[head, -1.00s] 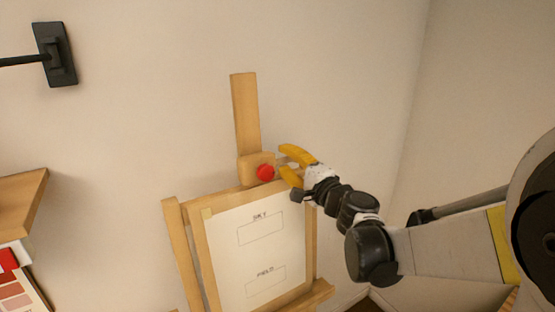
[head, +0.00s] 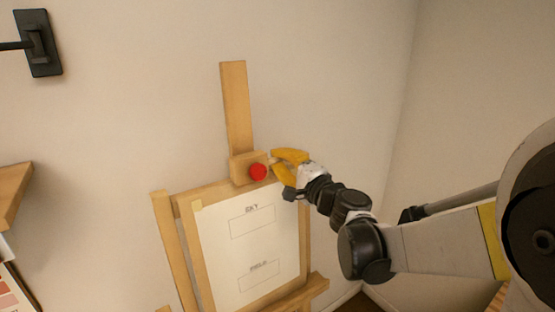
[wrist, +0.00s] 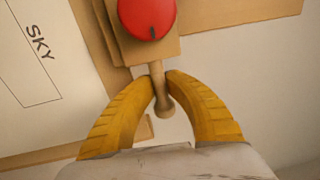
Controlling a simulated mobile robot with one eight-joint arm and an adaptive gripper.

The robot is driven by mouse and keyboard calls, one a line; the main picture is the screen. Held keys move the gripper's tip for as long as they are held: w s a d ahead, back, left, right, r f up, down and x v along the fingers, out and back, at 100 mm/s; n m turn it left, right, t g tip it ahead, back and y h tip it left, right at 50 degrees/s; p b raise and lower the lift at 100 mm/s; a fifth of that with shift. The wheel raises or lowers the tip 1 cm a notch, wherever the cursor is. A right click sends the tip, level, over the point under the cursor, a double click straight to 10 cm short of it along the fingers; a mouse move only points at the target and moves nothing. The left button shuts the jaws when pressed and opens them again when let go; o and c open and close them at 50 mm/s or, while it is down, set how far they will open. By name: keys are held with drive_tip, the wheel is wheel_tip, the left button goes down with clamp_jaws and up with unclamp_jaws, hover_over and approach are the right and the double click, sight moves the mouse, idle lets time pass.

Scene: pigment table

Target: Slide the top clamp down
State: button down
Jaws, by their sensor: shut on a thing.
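The top clamp (head: 241,168) is a wooden block with a red knob (head: 258,172) on the easel's upright mast (head: 236,105). It sits at the top edge of the framed board (head: 215,250), which carries the labels SKY and a lower, blurred one. My gripper (head: 279,166) has yellow fingers and is at the clamp's right side. In the wrist view my gripper (wrist: 162,82) is shut on a wooden peg handle (wrist: 162,98) that sticks out from the clamp block below the red knob (wrist: 148,15). The peg's round end shows between the fingers.
A dark wall bracket (head: 38,42) is at the upper left. A wooden shelf edge (head: 12,190) is at the left. The easel's lower ledge (head: 312,290) juts out at the lower right. The wall around the mast is bare.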

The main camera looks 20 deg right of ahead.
drive_tip(key=c, duration=1.4)
unclamp_jaws()
drive_tip(key=shift+r, duration=0.1)
